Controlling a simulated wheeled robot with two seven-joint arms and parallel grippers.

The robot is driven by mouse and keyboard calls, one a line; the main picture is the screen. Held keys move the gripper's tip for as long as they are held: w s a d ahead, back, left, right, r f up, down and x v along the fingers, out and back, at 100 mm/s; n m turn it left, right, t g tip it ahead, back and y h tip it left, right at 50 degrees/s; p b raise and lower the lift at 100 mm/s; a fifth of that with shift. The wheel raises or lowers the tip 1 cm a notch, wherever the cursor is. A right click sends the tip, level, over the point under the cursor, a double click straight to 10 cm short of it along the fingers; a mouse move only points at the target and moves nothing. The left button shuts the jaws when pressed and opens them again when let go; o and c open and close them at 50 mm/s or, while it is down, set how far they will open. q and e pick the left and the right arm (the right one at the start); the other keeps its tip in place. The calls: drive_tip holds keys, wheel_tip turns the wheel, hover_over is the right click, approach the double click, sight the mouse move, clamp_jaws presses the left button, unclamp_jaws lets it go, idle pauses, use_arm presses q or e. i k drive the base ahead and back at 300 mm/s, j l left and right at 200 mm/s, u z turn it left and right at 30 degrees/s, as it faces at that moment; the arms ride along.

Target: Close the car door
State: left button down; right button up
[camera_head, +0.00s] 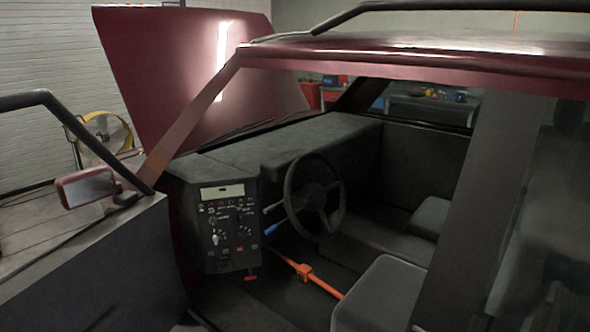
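The car door (105,265) stands swung open at the lower left, its dark inner panel facing me. Its black window frame (75,125) rises above the panel, and a red side mirror (88,187) sits at its front corner. The door opening of the dark red car (420,52) is in front of me, with the interior in plain view. The door's rear edge and handle are outside the picture. Neither of my grippers shows in the head view.
Inside are a steering wheel (315,197), a switch panel (228,225), grey seats (385,297) and an orange bar (308,273). A dark pillar (480,200) bounds the opening at right. The hood (190,75) is raised. A yellow fan (103,133) stands behind the door.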

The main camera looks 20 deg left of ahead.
sight(120, 272)
drive_tip(key=k+j+z, duration=0.15)
drive_tip(key=k+j, duration=0.2)
drive_tip(key=j, duration=0.4)
drive_tip(key=k+j+z, duration=0.1)
drive_tip(key=k+j, duration=0.3)
drive_tip(key=j, duration=0.3)
drive_tip(key=k+j+z, duration=0.15)
drive_tip(key=k+j, duration=0.3)
drive_tip(key=j, duration=0.25)
drive_tip(key=k+j+z, duration=0.1)
drive_tip(key=k+j, duration=0.35)
drive_tip(key=j, duration=0.15)
drive_tip(key=k+j+z, duration=0.15)
drive_tip(key=k+j, duration=0.3)
drive_tip(key=j, duration=0.65)
drive_tip(key=k+j+z, duration=0.15)
drive_tip(key=j, duration=0.35)
drive_tip(key=k+j, duration=0.1)
drive_tip(key=j, duration=0.4)
drive_tip(key=k+j+z, duration=0.15)
drive_tip(key=j, duration=0.35)
drive_tip(key=i+j+z, duration=0.1)
drive_tip(key=j, duration=0.8)
drive_tip(key=i+j, duration=0.1)
drive_tip(key=j, duration=0.8)
drive_tip(key=i+j+z, duration=0.15)
drive_tip(key=j, duration=0.7)
drive_tip(key=k, duration=0.05)
